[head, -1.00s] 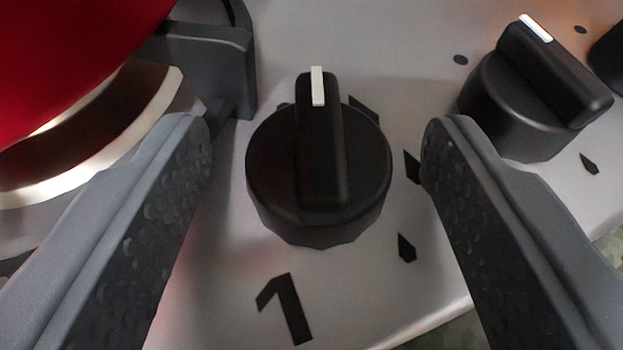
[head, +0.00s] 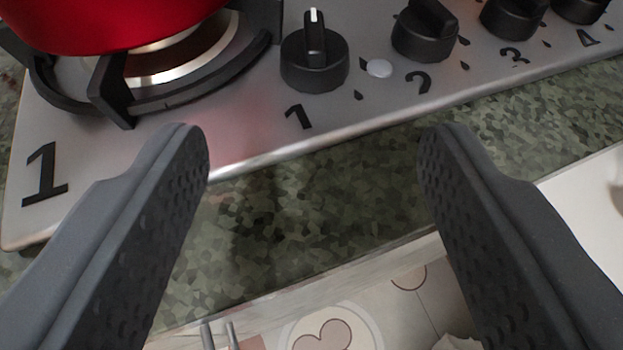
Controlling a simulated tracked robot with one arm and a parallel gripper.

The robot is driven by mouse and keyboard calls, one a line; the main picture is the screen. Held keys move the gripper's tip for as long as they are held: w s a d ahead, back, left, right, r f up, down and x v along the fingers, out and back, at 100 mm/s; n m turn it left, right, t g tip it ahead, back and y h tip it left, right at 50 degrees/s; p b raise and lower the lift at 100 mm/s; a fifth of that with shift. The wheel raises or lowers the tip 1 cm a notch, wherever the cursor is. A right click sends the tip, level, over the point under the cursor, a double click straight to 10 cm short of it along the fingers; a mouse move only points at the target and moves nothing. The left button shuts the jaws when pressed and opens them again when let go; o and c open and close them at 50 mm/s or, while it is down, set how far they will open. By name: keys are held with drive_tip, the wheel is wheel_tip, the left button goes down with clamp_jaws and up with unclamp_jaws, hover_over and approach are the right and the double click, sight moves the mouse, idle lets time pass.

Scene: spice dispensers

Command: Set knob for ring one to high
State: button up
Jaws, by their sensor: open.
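The black knob for ring one (head: 314,65) sits on the steel hob panel, above a small printed "1" (head: 299,117). Its white pointer mark is at the top, facing the far side of the hob. Small dark marks lie to its right, too small to read. My gripper (head: 313,145) is open and empty. Its two fingers are wide apart, in front of and apart from the knob, over the hob's front edge and the counter. The knob lies beyond the gap between the fingertips.
A red pot (head: 100,22) stands on the burner grate (head: 113,90) at upper left, close to the knob. Knobs two (head: 424,32), three (head: 513,18) and another follow to the right. The green speckled counter (head: 300,195) is clear.

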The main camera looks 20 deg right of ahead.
drive_tip(key=b+v, duration=0.2)
drive_tip(key=b, duration=0.5)
drive_tip(key=shift+s+a, duration=0.15)
drive_tip(key=shift+s, duration=0.25)
drive_tip(key=shift+r, duration=0.1)
